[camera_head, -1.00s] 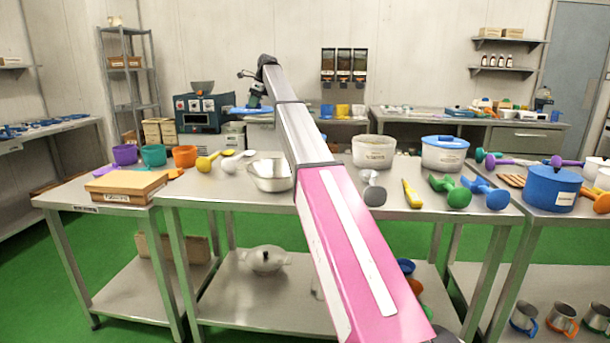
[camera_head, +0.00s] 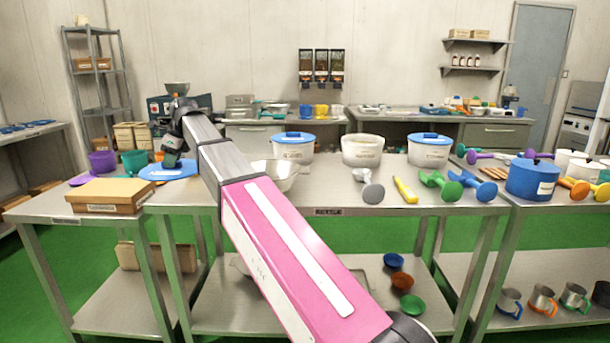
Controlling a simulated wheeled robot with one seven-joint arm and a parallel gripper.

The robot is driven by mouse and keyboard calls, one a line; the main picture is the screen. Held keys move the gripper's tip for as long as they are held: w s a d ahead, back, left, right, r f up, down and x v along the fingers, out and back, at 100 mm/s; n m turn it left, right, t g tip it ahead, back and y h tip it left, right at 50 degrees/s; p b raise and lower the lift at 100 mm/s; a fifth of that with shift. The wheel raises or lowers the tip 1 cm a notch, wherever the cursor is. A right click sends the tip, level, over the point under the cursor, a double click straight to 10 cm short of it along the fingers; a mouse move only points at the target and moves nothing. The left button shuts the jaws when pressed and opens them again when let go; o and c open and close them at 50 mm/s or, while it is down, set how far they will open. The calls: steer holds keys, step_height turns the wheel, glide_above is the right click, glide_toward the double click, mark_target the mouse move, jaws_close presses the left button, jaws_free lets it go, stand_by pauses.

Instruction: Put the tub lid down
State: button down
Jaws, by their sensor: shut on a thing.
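My gripper (camera_head: 170,160) is shut on the blue tub lid (camera_head: 150,173), a flat round disc. The lid is level, low over the left part of the middle table (camera_head: 330,198), near the seam with the left table. I cannot tell whether it touches the tabletop. The open white tub (camera_head: 362,152) stands at the back of the middle table. White tubs with blue tops stand on either side of it, at left (camera_head: 292,150) and right (camera_head: 429,152). My arm crosses the view and hides part of the table.
Purple (camera_head: 102,162) and teal (camera_head: 134,162) pots and a cardboard box (camera_head: 107,196) are left of the lid. Several scoops, including a green one (camera_head: 441,186), lie at right. The table front between the bowl and scoops is clear.

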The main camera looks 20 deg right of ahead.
steer(key=w+d+f, duration=0.1)
steer(key=w+f, duration=0.1)
steer(key=w, duration=0.1)
steer(key=w+d+f, duration=0.1)
steer(key=w+f, duration=0.1)
steer(key=w, duration=0.2)
steer(key=w+d+f, duration=0.2)
steer(key=w+f, duration=0.1)
steer(key=shift+w+d, duration=0.1)
steer(key=shift+w, duration=0.2)
steer(key=shift+f, duration=2.05)
steer(key=shift+f, duration=0.1)
steer(key=c, duration=1)
jaws_free()
steer(key=v, duration=1.2)
